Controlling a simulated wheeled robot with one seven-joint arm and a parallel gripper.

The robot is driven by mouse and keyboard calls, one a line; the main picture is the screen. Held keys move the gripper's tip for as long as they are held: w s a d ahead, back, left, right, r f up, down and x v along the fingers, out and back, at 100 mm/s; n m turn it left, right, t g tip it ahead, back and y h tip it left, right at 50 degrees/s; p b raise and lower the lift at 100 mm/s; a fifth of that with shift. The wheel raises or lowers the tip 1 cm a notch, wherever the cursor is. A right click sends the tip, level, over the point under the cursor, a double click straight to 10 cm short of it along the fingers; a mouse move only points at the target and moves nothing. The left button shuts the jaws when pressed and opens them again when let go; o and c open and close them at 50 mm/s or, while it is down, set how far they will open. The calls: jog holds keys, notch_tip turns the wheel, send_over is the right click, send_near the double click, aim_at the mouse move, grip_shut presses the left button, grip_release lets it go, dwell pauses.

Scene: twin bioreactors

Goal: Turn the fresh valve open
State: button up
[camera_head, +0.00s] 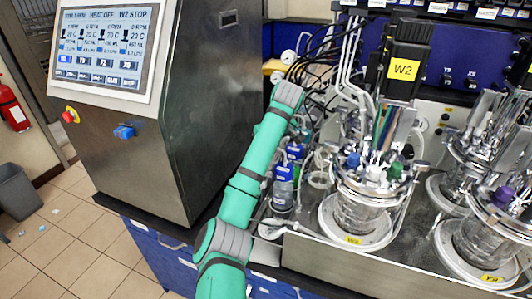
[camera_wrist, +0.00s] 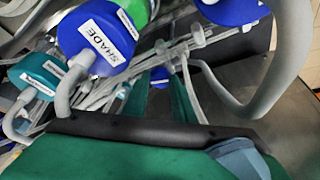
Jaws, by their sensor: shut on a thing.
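In the wrist view, two teal fingers of my gripper (camera_wrist: 160,92) reach up past a dark bar into clear tubing. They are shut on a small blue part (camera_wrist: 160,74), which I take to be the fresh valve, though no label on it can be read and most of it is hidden. A blue cap (camera_wrist: 92,38) labelled SHADE is close by at upper left. In the head view, my green arm reaches toward the tubing behind the blue-capped bottles (camera_head: 283,186), and the gripper itself is hidden there.
A reactor vessel labelled W2 (camera_head: 357,215) stands right of the bottles, with more vessels (camera_head: 490,245) beyond. A steel cabinet with a screen (camera_head: 105,45) stands at left. In the wrist view, a teal cap (camera_wrist: 40,75) and thick grey hoses (camera_wrist: 285,50) crowd the gripper.

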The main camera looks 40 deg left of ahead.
jog(key=shift+w+r+n+g, duration=0.15)
jog(key=shift+n+g, duration=0.25)
jog(key=shift+n, duration=0.7)
jog(key=o, duration=1)
jog(key=shift+o, duration=0.2)
jog(key=shift+d+r, duration=0.15)
jog(key=shift+r, duration=0.4)
jog(key=v, duration=0.9)
jog(key=shift+d+r, duration=0.2)
jog(key=shift+d, duration=0.1)
